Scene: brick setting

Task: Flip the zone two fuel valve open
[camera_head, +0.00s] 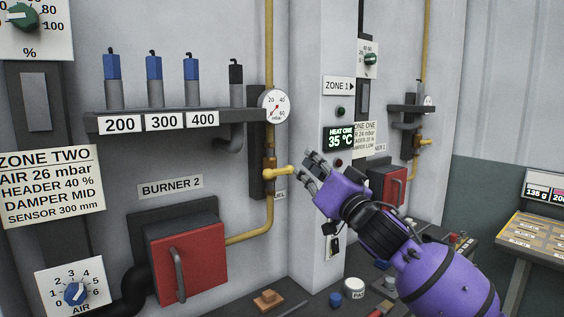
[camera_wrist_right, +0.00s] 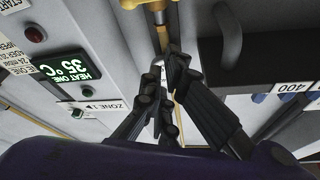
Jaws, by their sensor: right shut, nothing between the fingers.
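The zone two fuel valve has a yellow lever (camera_head: 279,172) on the vertical yellow pipe right of the Burner 2 box. The lever sticks out sideways from the pipe, toward my gripper. A partly hidden label below it ends in "UEL". My right gripper (camera_head: 312,166) is just right of the lever's end, shut and empty; a small gap seems to separate them. In the right wrist view, the closed fingertips (camera_wrist_right: 167,72) point toward the pipe, with yellow valve parts (camera_wrist_right: 155,8) at the top edge. My left gripper is not in view.
A pressure gauge (camera_head: 273,106) is above the valve. The red Burner 2 box (camera_head: 186,262) is lower left. A wall column (camera_head: 318,240) with the Heat One display (camera_head: 340,138) stands behind my right gripper. A bench below holds small items, including a white round tin (camera_head: 354,288).

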